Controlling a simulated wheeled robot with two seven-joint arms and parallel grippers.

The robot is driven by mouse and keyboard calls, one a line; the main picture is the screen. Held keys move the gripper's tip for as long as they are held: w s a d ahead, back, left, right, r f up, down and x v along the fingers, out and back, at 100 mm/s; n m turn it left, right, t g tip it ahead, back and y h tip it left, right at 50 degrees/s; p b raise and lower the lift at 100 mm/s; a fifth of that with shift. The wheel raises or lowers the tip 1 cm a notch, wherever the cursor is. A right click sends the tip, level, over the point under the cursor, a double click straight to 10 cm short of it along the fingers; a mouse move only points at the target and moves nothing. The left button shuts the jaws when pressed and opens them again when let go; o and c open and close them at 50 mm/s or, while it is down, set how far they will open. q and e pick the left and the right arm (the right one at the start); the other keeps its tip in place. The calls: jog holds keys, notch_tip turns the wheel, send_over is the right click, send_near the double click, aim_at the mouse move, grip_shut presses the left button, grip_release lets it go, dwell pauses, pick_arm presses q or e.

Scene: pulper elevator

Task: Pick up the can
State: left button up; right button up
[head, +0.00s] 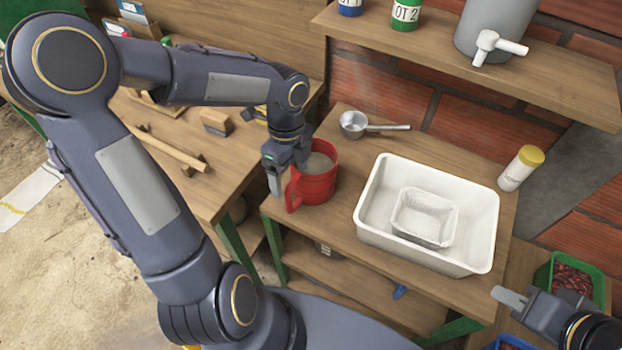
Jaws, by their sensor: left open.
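Two label-bearing cans stand on the upper wooden shelf, cut by the top edge of the head view: a blue can (349,8) and a green can (405,16) whose label reads "OT 2". A red mug-like can (319,186) with a side handle stands upright on the table below, with greyish contents. My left gripper (279,174) is open at the left rim of the red vessel, close to its handle. I cannot tell whether it touches. My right gripper (511,298) is at the lower right, away from all the cans; its opening is unclear.
A white tub (371,218) holding a clear basket (424,218) stands right of the red vessel. A grey dispenser (494,22) stands on the shelf (452,62).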

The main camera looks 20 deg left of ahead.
pick_arm(q)
send_over(294, 205)
notch_tip(294, 205, down, 6)
jog(key=shift+r, duration=0.1)
grip_shut()
dwell(0.6)
jog(key=shift+r, duration=0.1)
jog(key=shift+r, duration=0.45)
notch_tip(294, 205, up, 2)
jog(key=shift+r, duration=0.1)
jog(key=s+d+r, duration=0.7)
jog(key=s+r, duration=0.3)
jog(key=s, duration=0.1)
jog(key=shift+s+d, duration=0.3)
jog(key=shift+d, duration=0.05)
